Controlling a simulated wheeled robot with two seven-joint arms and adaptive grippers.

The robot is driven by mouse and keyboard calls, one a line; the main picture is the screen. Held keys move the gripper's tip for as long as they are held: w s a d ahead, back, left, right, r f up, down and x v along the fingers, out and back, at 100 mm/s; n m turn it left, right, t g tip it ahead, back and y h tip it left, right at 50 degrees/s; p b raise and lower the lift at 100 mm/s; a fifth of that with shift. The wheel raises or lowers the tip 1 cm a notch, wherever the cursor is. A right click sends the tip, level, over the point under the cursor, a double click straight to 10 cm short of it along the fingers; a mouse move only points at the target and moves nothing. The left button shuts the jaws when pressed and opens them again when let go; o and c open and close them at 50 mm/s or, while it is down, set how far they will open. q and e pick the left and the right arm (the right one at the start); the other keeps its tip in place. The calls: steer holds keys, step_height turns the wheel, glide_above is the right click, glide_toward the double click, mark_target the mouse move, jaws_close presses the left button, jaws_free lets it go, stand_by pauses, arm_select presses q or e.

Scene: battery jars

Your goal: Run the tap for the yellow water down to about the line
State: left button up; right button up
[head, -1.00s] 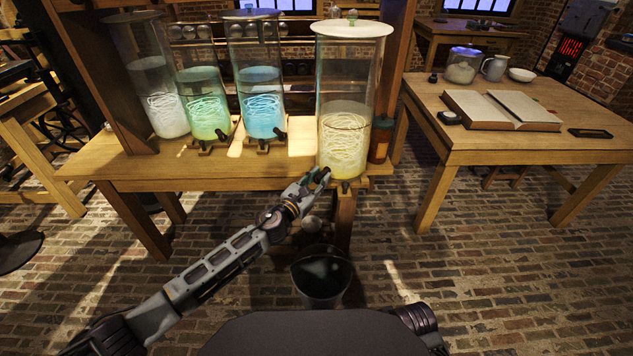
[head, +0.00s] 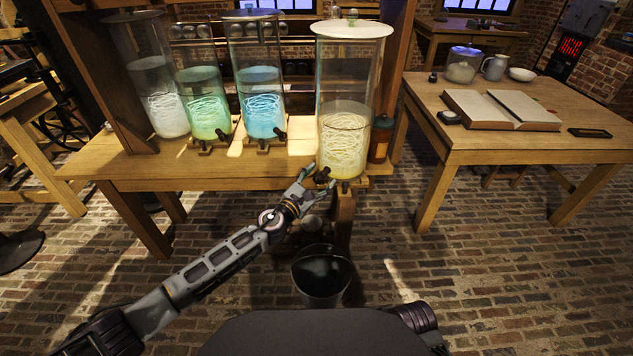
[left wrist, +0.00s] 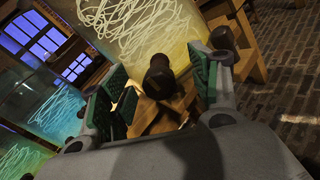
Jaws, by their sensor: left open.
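The tall glass jar (head: 347,75) with the white lid stands at the table's right end, holding yellow water (head: 345,145) with a pale coil in it. The water fills a bit under half of the jar. I cannot make out a marked line. The jar's dark tap (head: 323,174) is at its foot. My left gripper (head: 319,181) is open at the tap. In the left wrist view the tap's dark knob (left wrist: 160,76) shows between the green-padded fingers, apart from both pads. Another dark knob-like part (left wrist: 223,40) shows beyond the right finger. My right gripper is out of view.
A dark bucket (head: 298,277) stands on the brick floor below the tap. Jars of blue (head: 262,100), green (head: 205,108) and clear (head: 165,105) liquid stand to the left. A brown bottle (head: 380,140) is close beside the yellow jar. A side table holds an open book (head: 500,110).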

arm_select(q)
steer(key=shift+p+v, duration=0.35)
steer(key=shift+v, duration=2.15)
